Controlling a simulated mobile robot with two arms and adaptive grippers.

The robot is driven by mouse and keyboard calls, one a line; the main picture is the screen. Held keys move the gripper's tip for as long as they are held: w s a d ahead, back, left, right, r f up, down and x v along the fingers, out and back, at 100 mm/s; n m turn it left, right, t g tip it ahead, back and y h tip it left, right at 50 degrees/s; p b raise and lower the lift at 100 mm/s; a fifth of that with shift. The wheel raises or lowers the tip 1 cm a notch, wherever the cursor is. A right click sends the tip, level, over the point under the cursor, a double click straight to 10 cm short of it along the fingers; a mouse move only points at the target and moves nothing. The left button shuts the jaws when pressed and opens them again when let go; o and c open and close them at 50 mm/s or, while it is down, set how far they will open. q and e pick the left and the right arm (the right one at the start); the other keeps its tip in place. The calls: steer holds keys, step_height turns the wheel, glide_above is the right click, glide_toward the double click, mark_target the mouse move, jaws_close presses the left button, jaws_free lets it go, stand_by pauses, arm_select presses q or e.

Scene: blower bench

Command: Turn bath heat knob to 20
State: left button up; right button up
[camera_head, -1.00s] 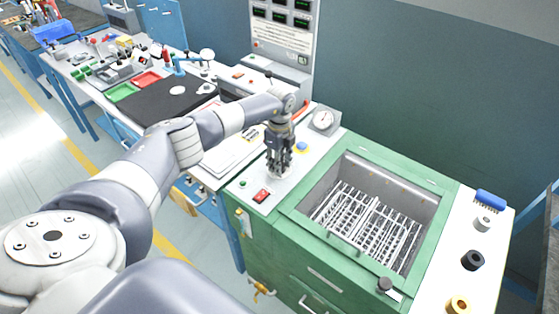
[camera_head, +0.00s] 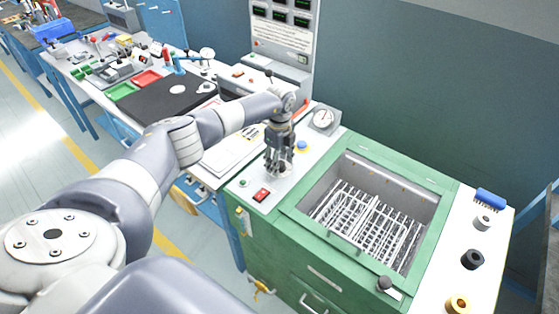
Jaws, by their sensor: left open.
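My left gripper (camera_head: 278,171) points down over the white control panel (camera_head: 258,207) at the left of the green bath (camera_head: 290,228). It is open, and its fingers stand just above or around the spot where a knob would sit. The bath heat knob itself is hidden behind the fingers, so I cannot tell its setting or whether the fingers touch it. My right gripper is not in view.
The bath's open basin holds wire racks (camera_head: 368,220). A blue button (camera_head: 302,146) is close to the gripper's right. A blue brush (camera_head: 490,197) and several round fittings lie on the right ledge. A cluttered bench (camera_head: 150,95) stands at the left.

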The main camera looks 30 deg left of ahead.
arm_select(q)
step_height(320, 180, up, 12)
stand_by(0.4)
stand_by(0.4)
